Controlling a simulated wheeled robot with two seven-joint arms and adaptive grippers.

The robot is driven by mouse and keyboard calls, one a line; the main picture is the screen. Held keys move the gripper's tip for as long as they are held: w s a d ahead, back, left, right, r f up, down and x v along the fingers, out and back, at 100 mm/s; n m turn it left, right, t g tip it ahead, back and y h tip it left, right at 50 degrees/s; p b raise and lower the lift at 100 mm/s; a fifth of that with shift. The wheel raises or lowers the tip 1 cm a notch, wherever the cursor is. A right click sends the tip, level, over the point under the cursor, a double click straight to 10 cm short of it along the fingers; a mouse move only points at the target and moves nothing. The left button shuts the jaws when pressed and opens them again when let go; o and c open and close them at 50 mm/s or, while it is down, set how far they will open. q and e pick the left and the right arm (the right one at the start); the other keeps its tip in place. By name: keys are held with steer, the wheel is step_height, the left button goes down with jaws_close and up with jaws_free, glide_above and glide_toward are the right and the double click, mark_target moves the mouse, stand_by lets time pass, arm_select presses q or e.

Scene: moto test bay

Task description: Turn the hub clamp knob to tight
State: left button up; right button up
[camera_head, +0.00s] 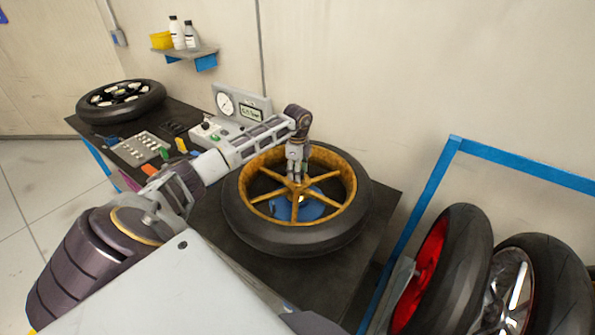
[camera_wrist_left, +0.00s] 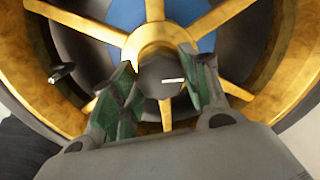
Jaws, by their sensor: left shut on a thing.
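A wheel with a gold spoked rim and black tyre (camera_head: 330,240) lies flat on the dark bench, over a blue part (camera_head: 290,208). My left gripper (camera_head: 298,181) points down at the wheel's hub from above. In the left wrist view, the hub clamp knob (camera_wrist_left: 160,78) is dark grey and round, with a short white mark lying roughly level in the picture. The left gripper's green-padded fingers (camera_wrist_left: 163,85) are shut on it from both sides, in front of the gold hub. In the head view the fingers largely hide the knob. My right gripper is not in view.
A gauge panel (camera_head: 242,104) and a control box (camera_head: 215,131) stand behind the wheel. Another wheel (camera_head: 121,100) lies at the bench's far left. Tyred wheels (camera_head: 450,265) stand in a blue-framed rack (camera_head: 412,215) at right. A shelf (camera_head: 192,54) holds bottles.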

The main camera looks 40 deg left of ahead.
arm_select(q)
steer(key=shift+m, duration=0.4)
steer(key=m+b, duration=0.1)
steer(key=m, duration=0.4)
steer(key=shift+m+b, duration=0.3)
steer(key=m+b, duration=0.1)
steer(key=m, duration=0.4)
steer(key=shift+m, duration=0.3)
steer(key=m+b, duration=0.1)
steer(key=m, duration=0.5)
steer(key=m+b, duration=0.1)
steer(key=m, duration=0.4)
steer(key=shift+m, duration=0.4)
steer(key=o, duration=1)
